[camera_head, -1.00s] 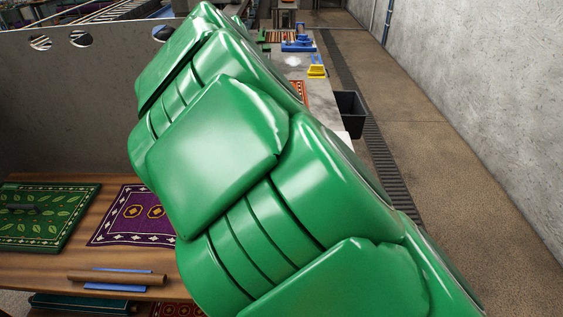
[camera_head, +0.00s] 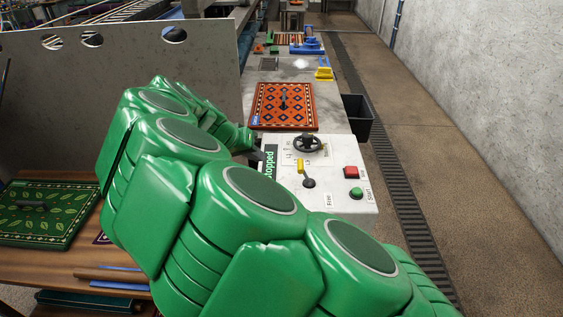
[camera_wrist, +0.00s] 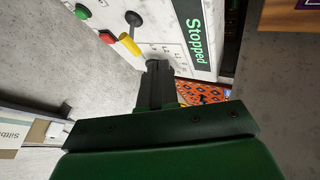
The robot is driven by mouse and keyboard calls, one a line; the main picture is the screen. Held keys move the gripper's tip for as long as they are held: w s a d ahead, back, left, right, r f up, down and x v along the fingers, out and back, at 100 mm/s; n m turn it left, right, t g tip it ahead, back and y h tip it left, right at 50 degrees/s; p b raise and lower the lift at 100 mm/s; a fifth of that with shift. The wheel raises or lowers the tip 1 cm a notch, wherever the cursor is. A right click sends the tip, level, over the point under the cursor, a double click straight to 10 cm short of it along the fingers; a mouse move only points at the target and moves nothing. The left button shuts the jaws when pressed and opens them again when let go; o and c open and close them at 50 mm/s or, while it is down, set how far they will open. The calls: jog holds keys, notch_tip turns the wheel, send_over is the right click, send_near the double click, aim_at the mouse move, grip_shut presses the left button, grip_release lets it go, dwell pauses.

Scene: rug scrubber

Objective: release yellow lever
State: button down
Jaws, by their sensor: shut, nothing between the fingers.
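The yellow lever (camera_head: 300,165) stands on the white control panel (camera_head: 335,205). In the wrist view the yellow lever (camera_wrist: 130,45) slants up and left, just beyond the fingertips. My gripper (camera_wrist: 157,65) is shut and empty, with its dark fingers pointing at the panel near the lever's base. I cannot tell whether they touch it. In the head view my gripper (camera_head: 257,156) is at the panel's left edge, left of the lever, partly hidden by my green arm.
The panel also has a black-knobbed lever (camera_head: 309,183), a black handwheel (camera_head: 307,142), a red button (camera_head: 351,171), a green button (camera_head: 356,192) and a display (camera_head: 270,160) reading "Stopped". An orange rug (camera_head: 284,105) lies behind it. A black bin (camera_head: 358,118) stands to the right.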

aim_at(302, 166)
jog(key=x, duration=0.9)
jog(key=shift+w+d+f, duration=0.15)
jog(key=shift+d+f, duration=0.05)
jog(key=shift+f, duration=0.1)
jog(key=shift+d+r, duration=0.15)
jog(key=shift+d, duration=0.95)
jog(key=shift+d+r, duration=0.25)
jog(key=shift+d, duration=0.65)
jog(key=shift+d+r+y, duration=0.25)
jog(key=shift+d+y, duration=0.2)
jog(key=shift+y, duration=0.05)
jog(key=shift+d+r+m+y, duration=0.25)
jog(key=shift+d+r+y, duration=0.15)
jog(key=shift+d+y, duration=0.5)
jog(key=shift+d+r+m+y, duration=0.25)
jog(key=shift+d+r+y, duration=0.15)
jog(key=shift+d+y, duration=0.45)
jog(key=shift+d+m+y, duration=0.5)
jog(key=shift+d+y, duration=1.45)
jog(key=shift+d, duration=0.25)
